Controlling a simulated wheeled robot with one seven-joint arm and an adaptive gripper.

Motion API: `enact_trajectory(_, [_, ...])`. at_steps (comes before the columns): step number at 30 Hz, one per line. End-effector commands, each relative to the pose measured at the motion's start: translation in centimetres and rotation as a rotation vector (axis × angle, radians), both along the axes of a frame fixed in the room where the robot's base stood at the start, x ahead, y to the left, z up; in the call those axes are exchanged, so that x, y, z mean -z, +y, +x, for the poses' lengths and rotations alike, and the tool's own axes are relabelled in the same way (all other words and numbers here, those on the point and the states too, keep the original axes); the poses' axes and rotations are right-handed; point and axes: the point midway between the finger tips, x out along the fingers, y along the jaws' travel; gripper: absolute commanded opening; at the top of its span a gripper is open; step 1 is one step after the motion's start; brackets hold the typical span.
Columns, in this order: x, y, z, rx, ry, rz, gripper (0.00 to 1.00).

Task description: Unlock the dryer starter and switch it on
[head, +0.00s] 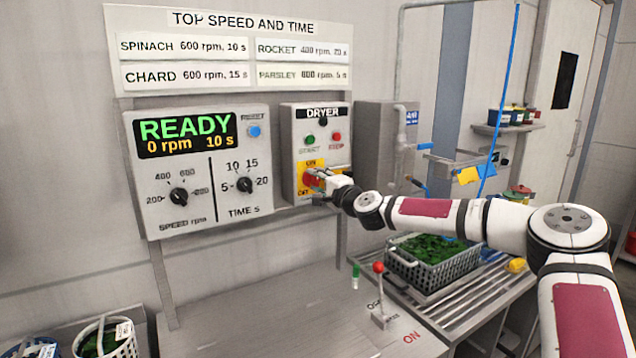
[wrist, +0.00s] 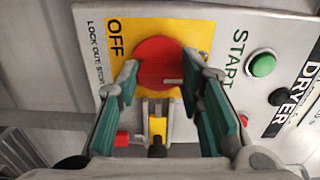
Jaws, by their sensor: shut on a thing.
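The dryer starter box (head: 292,128) is on the wall panel, with a green START button (head: 310,139) and a red STOP button (head: 337,137). Its red rotary switch (wrist: 158,60) sits on a yellow plate (wrist: 197,32) marked OFF in the wrist view. My gripper (wrist: 160,80) has its green-padded fingers on either side of the red switch, shut on it. In the head view my gripper (head: 322,187) partly covers the switch and plate. A yellow and grey part (wrist: 157,126) shows between my fingers below the switch; I cannot tell what it is.
The display (head: 186,135) reads READY, 0 rpm, 10 s, above two black dials. A red-topped lever (head: 379,285) stands on the steel counter (head: 290,310) below. A grey crate of greens (head: 465,268) sits at the right under my arm.

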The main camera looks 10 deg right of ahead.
Motion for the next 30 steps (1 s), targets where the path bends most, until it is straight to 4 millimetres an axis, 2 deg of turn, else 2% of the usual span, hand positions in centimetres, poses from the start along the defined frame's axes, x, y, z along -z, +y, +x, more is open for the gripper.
enact_trajectory(18, [0.01, -0.21, 0.06, 0.004, 0.011, 0.038, 0.06])
enact_trajectory(19, [0.01, -0.21, 0.06, 0.004, 0.011, 0.038, 0.41])
enact_trajectory(21, [0.02, -0.19, 0.05, 0.004, 0.012, 0.038, 0.54])
enact_trajectory(30, [0.02, -0.1, -0.03, 0.002, 0.012, 0.036, 0.54])
